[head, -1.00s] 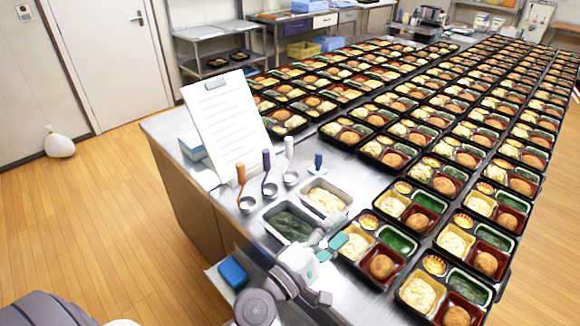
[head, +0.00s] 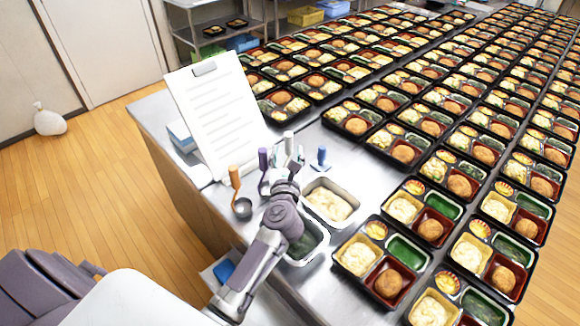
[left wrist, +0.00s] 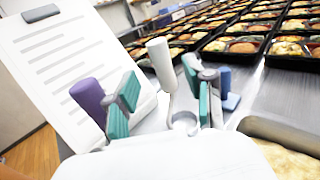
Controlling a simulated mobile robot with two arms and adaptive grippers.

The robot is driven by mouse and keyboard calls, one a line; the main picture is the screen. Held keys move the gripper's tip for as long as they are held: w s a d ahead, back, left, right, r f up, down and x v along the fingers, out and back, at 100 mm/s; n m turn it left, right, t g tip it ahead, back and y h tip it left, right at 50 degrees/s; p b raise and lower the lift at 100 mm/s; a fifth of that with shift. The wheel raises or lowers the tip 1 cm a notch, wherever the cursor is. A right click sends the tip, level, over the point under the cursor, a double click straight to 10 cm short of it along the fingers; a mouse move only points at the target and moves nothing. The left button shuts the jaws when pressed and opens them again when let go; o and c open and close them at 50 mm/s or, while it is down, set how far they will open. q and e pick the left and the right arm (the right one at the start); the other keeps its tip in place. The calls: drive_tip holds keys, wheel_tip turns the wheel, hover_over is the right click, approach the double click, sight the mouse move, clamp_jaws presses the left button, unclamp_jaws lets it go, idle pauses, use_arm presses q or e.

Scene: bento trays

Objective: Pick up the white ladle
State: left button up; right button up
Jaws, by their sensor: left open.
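The white ladle (head: 288,140) stands with its handle up beside the clipboard on the steel table. In the left wrist view its white handle (left wrist: 161,63) rises in the gap between my fingers, with its small metal bowl below. My left gripper (head: 287,166) is open at the ladle row; its teal-padded fingers (left wrist: 164,101) show on either side of the white handle, and I see no clear contact. In the head view my gripper hides the ladle's lower part. My right gripper is not in view.
A purple ladle (left wrist: 90,100) stands close beside my left finger, and an orange ladle (head: 234,178) farther left. A blue-handled item (head: 320,157) stands to the right. Two metal food pans, one creamy (head: 331,203), lie near my arm. Filled bento trays (head: 383,264) crowd the right.

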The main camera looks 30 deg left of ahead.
sight(289, 143)
use_arm(q)
drive_tip(key=shift+w+a+r, duration=0.2)
drive_tip(key=shift+w+r, duration=0.05)
drive_tip(key=shift+w, duration=0.3)
drive_tip(key=p+x, duration=0.1)
drive_tip(key=x, duration=0.2)
drive_tip(key=shift+w, duration=0.3)
drive_tip(key=shift+w+a, duration=0.2)
drive_tip(key=shift+w, duration=0.15)
drive_tip(key=shift+s, duration=0.1)
drive_tip(key=c, duration=0.5)
clamp_jaws()
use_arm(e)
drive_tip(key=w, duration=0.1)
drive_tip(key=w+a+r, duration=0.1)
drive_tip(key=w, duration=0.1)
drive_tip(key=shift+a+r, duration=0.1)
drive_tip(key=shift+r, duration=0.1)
